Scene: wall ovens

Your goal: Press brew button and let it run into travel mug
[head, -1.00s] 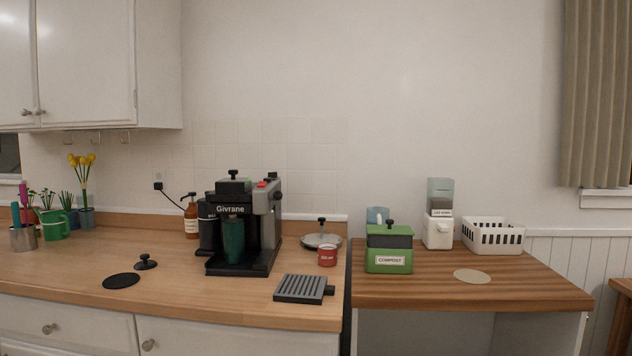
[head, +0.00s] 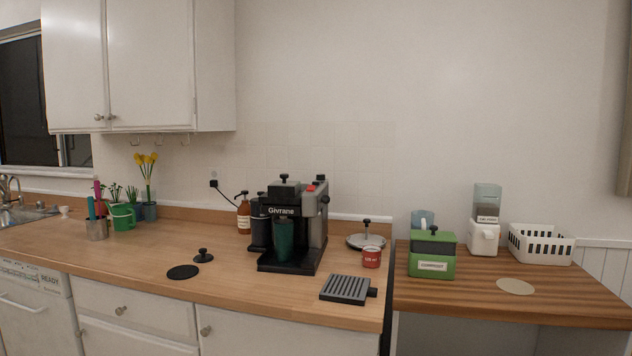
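The black and grey coffee machine (head: 315,225), marked "Givrane", stands on the wooden counter near the middle of the head view. A red button (head: 311,188) shows on the top of its grey right-hand part. A dark green travel mug (head: 284,241) stands upright under the machine's front, on its black base. I cannot see any liquid or the inside of the mug. Neither of my grippers is in the head view.
A slotted drip tray (head: 345,289) lies at the counter's front right, near a red tin (head: 371,258) and a round lid (head: 366,241). A black disc (head: 183,272) and tamper (head: 203,256) lie to the left. A green compost bin (head: 432,256) stands on the right table. The counter's front middle is clear.

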